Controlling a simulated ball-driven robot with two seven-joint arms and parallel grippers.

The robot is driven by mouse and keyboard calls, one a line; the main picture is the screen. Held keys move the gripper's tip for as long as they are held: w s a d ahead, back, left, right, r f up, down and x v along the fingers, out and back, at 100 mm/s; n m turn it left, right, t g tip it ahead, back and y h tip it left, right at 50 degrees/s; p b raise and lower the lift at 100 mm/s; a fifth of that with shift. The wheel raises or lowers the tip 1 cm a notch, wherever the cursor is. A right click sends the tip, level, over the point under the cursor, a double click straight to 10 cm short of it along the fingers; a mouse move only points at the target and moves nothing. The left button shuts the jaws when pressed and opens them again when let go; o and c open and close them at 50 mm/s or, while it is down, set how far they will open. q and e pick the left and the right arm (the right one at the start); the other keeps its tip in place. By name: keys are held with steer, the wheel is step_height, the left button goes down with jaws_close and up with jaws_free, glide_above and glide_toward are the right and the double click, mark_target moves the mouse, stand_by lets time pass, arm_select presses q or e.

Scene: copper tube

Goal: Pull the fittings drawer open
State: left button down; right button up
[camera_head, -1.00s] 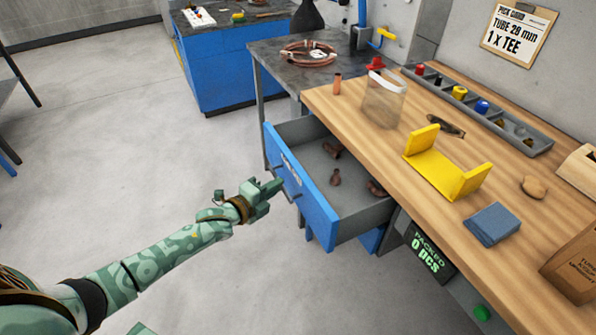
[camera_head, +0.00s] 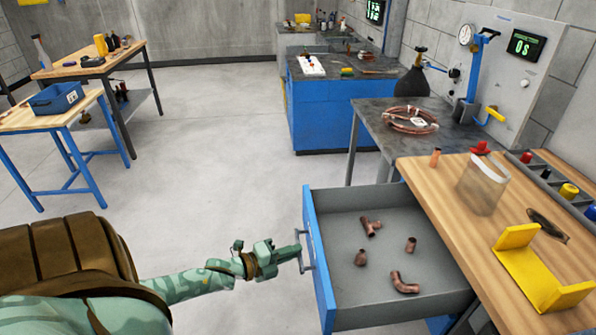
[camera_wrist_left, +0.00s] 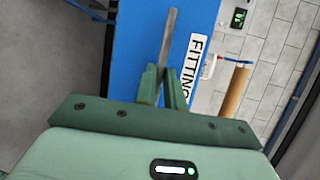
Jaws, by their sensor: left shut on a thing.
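The fittings drawer (camera_head: 318,262) stands well out from the workbench, with a blue front and a grey inside. Several copper fittings lie in it, among them a tee (camera_head: 371,227) and an elbow (camera_head: 404,283). My left gripper (camera_head: 297,250) is shut on the drawer's bar handle (camera_head: 306,256). In the left wrist view the handle bar (camera_wrist_left: 171,40) runs between the two green fingers (camera_wrist_left: 163,88), in front of the blue drawer front (camera_wrist_left: 135,50) with its white label (camera_wrist_left: 191,65). My right gripper is not in view.
The wooden workbench (camera_head: 450,200) at the right bears a yellow cradle (camera_head: 525,275) and a clear bag (camera_head: 482,188). A grey table (camera_head: 372,125) with a copper coil (camera_head: 410,120) stands behind the drawer. The floor (camera_head: 230,150) left of the drawer is clear.

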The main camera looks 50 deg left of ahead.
arm_select(q)
steer(key=c, duration=1.5)
jaws_free()
steer(key=p+v, duration=0.2)
steer(key=v, duration=1.4)
steer(key=shift+s+a+p, duration=0.1)
steer(key=shift+s+p, duration=0.1)
steer(key=shift+p, duration=0.2)
